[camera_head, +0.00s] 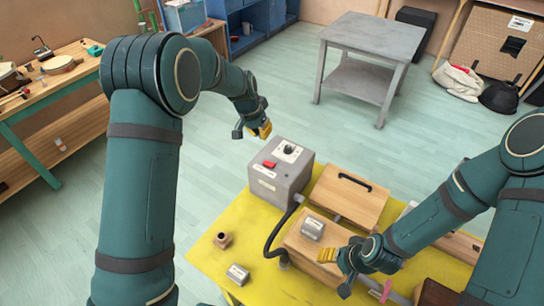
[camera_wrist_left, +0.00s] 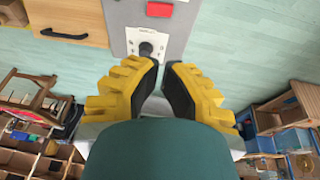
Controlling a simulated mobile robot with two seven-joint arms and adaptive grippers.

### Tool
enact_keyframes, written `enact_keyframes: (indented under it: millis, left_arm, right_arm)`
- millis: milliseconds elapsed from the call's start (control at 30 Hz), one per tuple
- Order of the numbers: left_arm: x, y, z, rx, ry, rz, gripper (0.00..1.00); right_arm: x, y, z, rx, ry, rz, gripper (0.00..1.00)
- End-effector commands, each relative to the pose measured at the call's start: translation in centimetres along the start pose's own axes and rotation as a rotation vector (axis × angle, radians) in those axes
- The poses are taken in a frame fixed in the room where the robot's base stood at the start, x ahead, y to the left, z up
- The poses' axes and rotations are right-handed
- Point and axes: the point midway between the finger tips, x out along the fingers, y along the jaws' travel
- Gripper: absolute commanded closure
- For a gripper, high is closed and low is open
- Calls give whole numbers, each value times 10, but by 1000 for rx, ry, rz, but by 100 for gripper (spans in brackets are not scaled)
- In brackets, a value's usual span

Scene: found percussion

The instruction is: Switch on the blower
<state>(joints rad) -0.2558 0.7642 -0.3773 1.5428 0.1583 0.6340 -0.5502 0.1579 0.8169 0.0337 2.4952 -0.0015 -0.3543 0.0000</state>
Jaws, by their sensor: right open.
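The blower looks to be the grey box (camera_head: 278,178) on the yellow table, with a dark hose from its side. Its top carries a red switch (camera_head: 270,164) and a dark knob (camera_head: 289,149) on a white plate. The left wrist view also shows the red switch (camera_wrist_left: 160,9) and the knob (camera_wrist_left: 146,48). My left gripper (camera_head: 262,131) hangs above and beyond the box's far left corner. Its yellow fingers (camera_wrist_left: 163,67) are partly open with a narrow empty gap; the knob appears just beyond one fingertip. My right gripper (camera_head: 333,268) is open near the wooden box.
The yellow table (camera_head: 215,270) holds a small grey labelled block (camera_head: 238,273), another block (camera_head: 312,229) on a wooden box, a brown fitting (camera_head: 222,240) and a handled wooden box (camera_head: 349,192). A grey table (camera_head: 372,38) stands behind. Floor between is clear.

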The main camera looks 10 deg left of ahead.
Motion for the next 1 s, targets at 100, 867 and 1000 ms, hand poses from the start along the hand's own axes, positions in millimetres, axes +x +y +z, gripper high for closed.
enact_keyframes:
  millis: [100,867,1000]
  left_arm:
    - [0,0,0,0,0,0,100]
    - [114,1,4,0,-2,0,100]
    - [129,4,9,-1,-1,0,100]
  right_arm:
    - [0,0,0,0,0,0,41]
    - [15,6,3,2,1,1,41]
    - [20,8,3,4,2,2,41]
